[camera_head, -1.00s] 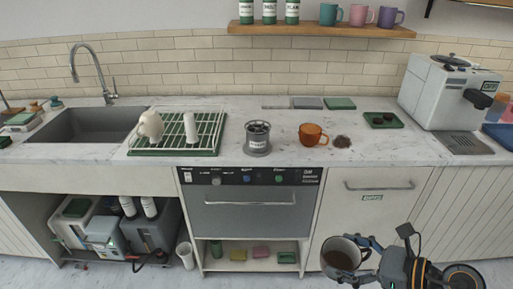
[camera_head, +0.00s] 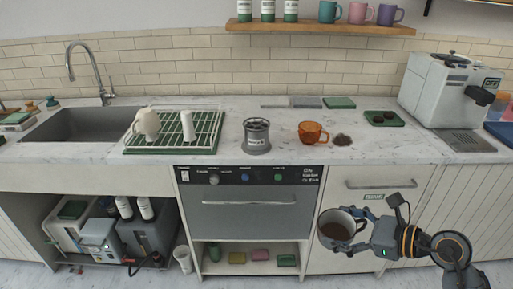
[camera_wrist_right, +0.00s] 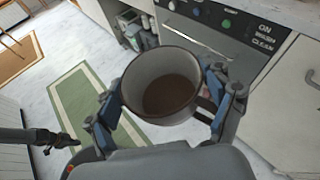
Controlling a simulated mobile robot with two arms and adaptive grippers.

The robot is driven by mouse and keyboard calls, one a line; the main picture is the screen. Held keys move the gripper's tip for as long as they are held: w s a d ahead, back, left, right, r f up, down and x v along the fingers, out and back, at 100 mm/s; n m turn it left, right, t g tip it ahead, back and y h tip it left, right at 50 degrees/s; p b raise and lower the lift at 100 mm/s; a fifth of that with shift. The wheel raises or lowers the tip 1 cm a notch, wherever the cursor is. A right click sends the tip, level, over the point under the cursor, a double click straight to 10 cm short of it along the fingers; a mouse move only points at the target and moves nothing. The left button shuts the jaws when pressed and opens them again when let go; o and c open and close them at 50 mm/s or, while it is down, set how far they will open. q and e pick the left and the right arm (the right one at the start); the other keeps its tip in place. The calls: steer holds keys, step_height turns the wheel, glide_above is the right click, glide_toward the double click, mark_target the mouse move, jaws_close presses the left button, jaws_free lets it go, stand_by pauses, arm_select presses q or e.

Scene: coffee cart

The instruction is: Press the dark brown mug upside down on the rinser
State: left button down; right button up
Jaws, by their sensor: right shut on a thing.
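My right gripper (camera_head: 360,232) is shut on the dark mug (camera_head: 335,236), low in front of the white cabinet at the right, below the counter. The mug is upright, slightly tilted, with its open mouth up. In the right wrist view the mug (camera_wrist_right: 160,88) sits between the blue-padded fingers (camera_wrist_right: 158,112); its inner wall is grey and dark brown shows at the bottom. A steel cylinder (camera_head: 257,138) with a spoked top and a label, which looks like the rinser, stands mid-counter, apart from the mug. A dark jointed part at the left of the wrist view may be my left gripper (camera_wrist_right: 55,140).
An orange-brown mug (camera_head: 313,133) and a dark brown pile (camera_head: 342,139) are right of the cylinder. A green drying rack (camera_head: 130,150) holds white items at left. The espresso machine (camera_head: 440,90) stands at right. The counter's front edge is between mug and cylinder.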

steer(key=n+b, duration=0.1)
steer(key=b, duration=0.1)
steer(key=n+t+h+b, duration=0.1)
steer(key=b, duration=0.2)
steer(key=shift+f, duration=0.35)
steer(key=shift+r+n+t+b, duration=0.2)
steer(key=shift+n+t+b, duration=0.25)
steer(key=shift+n+t, duration=0.05)
steer(key=shift+r, duration=0.15)
